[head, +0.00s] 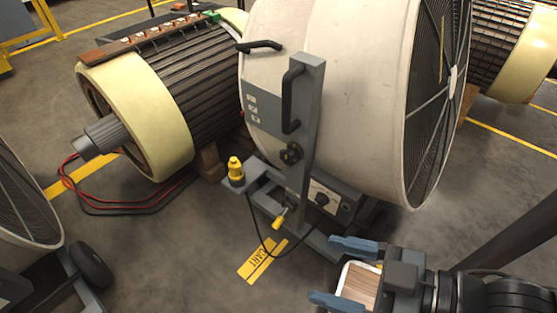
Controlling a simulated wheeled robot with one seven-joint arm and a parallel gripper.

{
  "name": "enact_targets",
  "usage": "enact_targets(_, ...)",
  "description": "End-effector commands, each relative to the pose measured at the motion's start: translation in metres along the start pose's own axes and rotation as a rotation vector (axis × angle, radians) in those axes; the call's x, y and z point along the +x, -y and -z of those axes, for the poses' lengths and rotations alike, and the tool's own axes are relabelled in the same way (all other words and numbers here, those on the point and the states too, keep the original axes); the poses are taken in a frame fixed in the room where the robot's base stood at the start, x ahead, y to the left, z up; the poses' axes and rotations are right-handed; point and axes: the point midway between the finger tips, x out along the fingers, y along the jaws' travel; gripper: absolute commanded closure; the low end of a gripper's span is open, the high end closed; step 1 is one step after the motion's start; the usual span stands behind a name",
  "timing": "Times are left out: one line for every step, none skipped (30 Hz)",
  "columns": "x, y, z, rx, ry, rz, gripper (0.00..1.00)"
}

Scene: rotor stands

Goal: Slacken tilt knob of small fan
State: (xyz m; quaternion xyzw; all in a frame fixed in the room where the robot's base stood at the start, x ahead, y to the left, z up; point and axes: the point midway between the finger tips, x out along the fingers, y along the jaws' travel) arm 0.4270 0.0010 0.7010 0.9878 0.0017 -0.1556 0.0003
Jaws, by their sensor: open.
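A white drum fan (335,85) stands in the middle of the head view, its dark grille facing right. A grey upright (305,165) with a black handle runs up its near side. A black lobed knob (290,154) sits on this upright, below the handle. Part of a second fan (22,200) shows at the left edge; I cannot tell which is the small one. My gripper (322,270) is at the lower right, its two blue fingers open and pointing left. It is apart from the knob, below and right of it. A wood-patterned, white-edged thing (362,284) shows between the fingers.
A control box (335,200) with a dark dial is low on the stand. A small shelf holds a yellow connector (236,171); a black cable hangs below. A yellow-handled lever (280,219) juts out. A large rotor (150,125) lies behind left. Floor at lower centre is clear around a yellow label (262,259).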

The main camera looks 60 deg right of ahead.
Motion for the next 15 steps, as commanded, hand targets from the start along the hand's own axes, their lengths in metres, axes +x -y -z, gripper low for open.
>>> enact_targets(0.004, 0.000, -0.006, -0.001, 0.009, 0.000, 0.20)
enact_targets(0.006, 0.000, -0.009, -0.002, 0.015, 0.000, 0.20)
enact_targets(0.009, 0.000, -0.014, -0.002, 0.025, -0.001, 0.20)
enact_targets(0.011, 0.000, -0.018, -0.002, 0.034, -0.001, 0.20)
enact_targets(0.014, 0.000, -0.021, -0.003, 0.041, -0.002, 0.20)
enact_targets(0.017, 0.000, -0.027, -0.003, 0.054, -0.003, 0.20)
enact_targets(0.020, 0.000, -0.033, -0.003, 0.065, -0.005, 0.20)
enact_targets(0.024, -0.001, -0.037, -0.005, 0.075, -0.007, 0.20)
enact_targets(0.028, -0.001, -0.045, -0.004, 0.091, -0.011, 0.20)
enact_targets(0.032, -0.002, -0.051, -0.007, 0.104, -0.014, 0.20)
enact_targets(0.036, -0.003, -0.057, -0.006, 0.118, -0.018, 0.20)
enact_targets(0.042, -0.004, -0.065, -0.008, 0.136, -0.025, 0.20)
enact_targets(0.047, -0.005, -0.072, -0.007, 0.152, -0.032, 0.20)
enact_targets(0.052, -0.007, -0.079, -0.010, 0.168, -0.039, 0.20)
enact_targets(0.059, -0.009, -0.090, -0.011, 0.191, -0.052, 0.20)
